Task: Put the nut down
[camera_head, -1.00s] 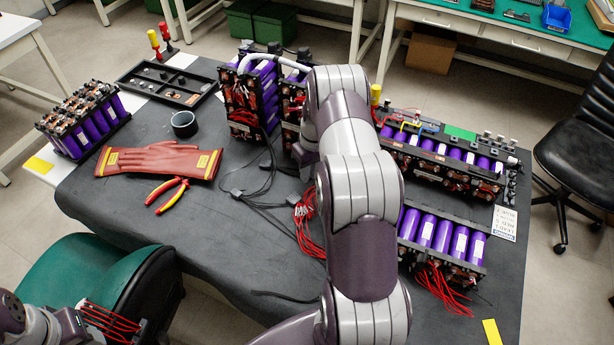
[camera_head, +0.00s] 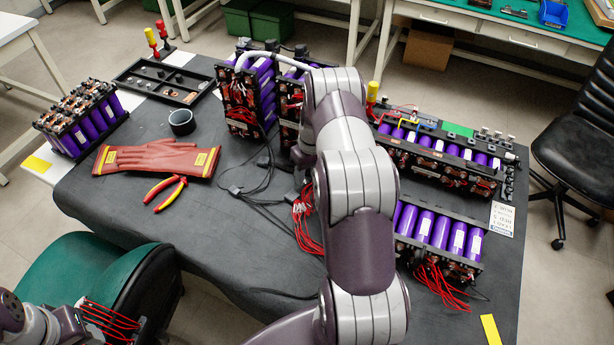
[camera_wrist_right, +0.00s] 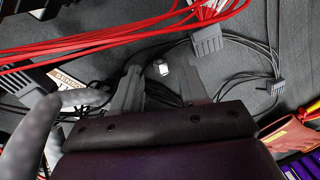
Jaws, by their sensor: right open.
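In the right wrist view, a small silvery nut (camera_wrist_right: 161,67) lies on the dark mat among black cables. My right gripper (camera_wrist_right: 162,80) is open, with one dark finger on each side of the nut and a gap to it on both sides. In the head view my right arm runs up the middle of the table and hides the nut and the right fingertips. Part of my left arm shows at the lower left corner of the head view; its fingers are not in view.
Black cables with connectors (camera_wrist_right: 208,43) and red wires (camera_wrist_right: 110,38) lie close around the fingers. Purple battery modules (camera_head: 433,232) stand right of my arm. Red gloves (camera_head: 157,158), pliers (camera_head: 165,192) and a dark cup (camera_head: 181,122) lie left. The front left mat (camera_head: 215,240) is clear.

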